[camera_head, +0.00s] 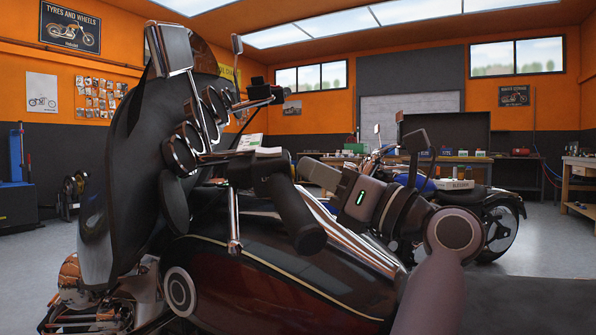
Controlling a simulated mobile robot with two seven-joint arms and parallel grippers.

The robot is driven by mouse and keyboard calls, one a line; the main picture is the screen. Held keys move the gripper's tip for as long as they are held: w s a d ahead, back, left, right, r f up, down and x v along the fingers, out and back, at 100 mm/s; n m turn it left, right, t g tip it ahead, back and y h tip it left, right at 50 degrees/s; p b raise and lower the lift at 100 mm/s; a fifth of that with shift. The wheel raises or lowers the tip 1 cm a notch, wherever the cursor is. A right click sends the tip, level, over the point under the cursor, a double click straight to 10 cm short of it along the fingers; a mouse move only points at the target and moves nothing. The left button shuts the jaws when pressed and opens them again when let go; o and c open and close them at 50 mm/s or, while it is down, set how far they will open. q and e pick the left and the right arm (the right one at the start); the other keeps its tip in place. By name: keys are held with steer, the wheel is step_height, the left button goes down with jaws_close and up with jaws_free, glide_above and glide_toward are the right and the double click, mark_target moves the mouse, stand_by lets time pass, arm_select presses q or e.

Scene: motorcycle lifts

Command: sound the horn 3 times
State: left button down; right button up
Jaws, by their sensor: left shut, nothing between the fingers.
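A large motorcycle with a dark red and black tank (260,275) fills the left and middle of the view. Its black handlebar grip (300,218) slants down toward me. A dark switch housing (262,172) with small light lettering sits at the grip's upper end. I cannot make out a separate horn button. My left gripper (308,170) is shut and empty, its light-coloured fingers pointing left, just right of the grip and housing in the picture. I cannot tell whether the fingertips touch anything. My right gripper is not in view.
The windshield (130,150), round gauges (180,152) and mirror (170,48) rise at the left. A second motorcycle (497,225) stands behind my arm at the right. Workbenches line the back wall. Open grey floor (545,245) shows at the right.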

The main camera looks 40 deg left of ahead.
arm_select(q)
steer(key=shift+w+d+r+p, duration=0.1)
steer(key=shift+w+d+p, duration=0.4)
steer(key=shift+w+d, duration=0.1)
steer(key=shift+w+d+r+p, duration=0.15)
steer(key=shift+w+d+p, duration=0.65)
steer(key=shift+w+d, duration=0.1)
steer(key=shift+w+d+r+p, duration=0.15)
steer(key=shift+w+d+p, duration=0.65)
steer(key=shift+w+d, duration=0.1)
